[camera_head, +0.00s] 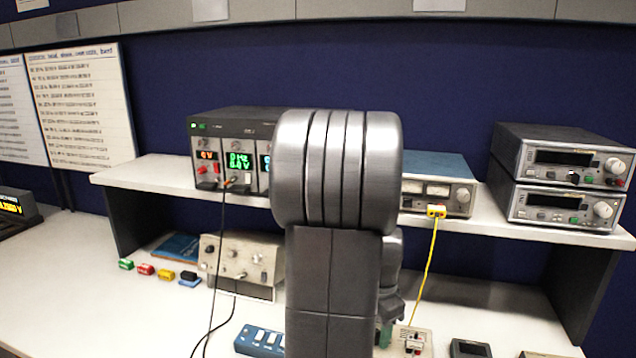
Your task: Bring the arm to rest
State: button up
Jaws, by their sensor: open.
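My own grey metal arm stands upright in the middle of the camera_head view, with a rounded, ribbed joint at its top. A smaller grey part of it shows behind, at its right side. The upright link hides the middle of the bench and part of the shelf. I cannot make out my gripper or its fingers; they are hidden behind the arm or out of the picture.
A white shelf (150,171) over the white bench (60,262) holds a multi-display power supply (213,138), a blue-topped instrument (443,169) and two stacked units (563,160). Cables hang at both sides of my arm. Small coloured connectors (146,269) and boxes lie below.

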dwell(0.4)
notch_tip(320, 180, up, 14)
notch_tip(320, 180, down, 14)
jog(key=shift+f, duration=0.1)
jog(key=n, duration=0.5)
jog(key=shift+n, duration=0.4)
jog(key=n+b, duration=0.1)
jog(key=n, duration=0.4)
jog(key=n+b, duration=0.1)
jog(key=n, duration=0.4)
jog(key=shift+n, duration=0.3)
jog(key=n+b, duration=0.1)
jog(key=n, duration=0.4)
dwell(0.5)
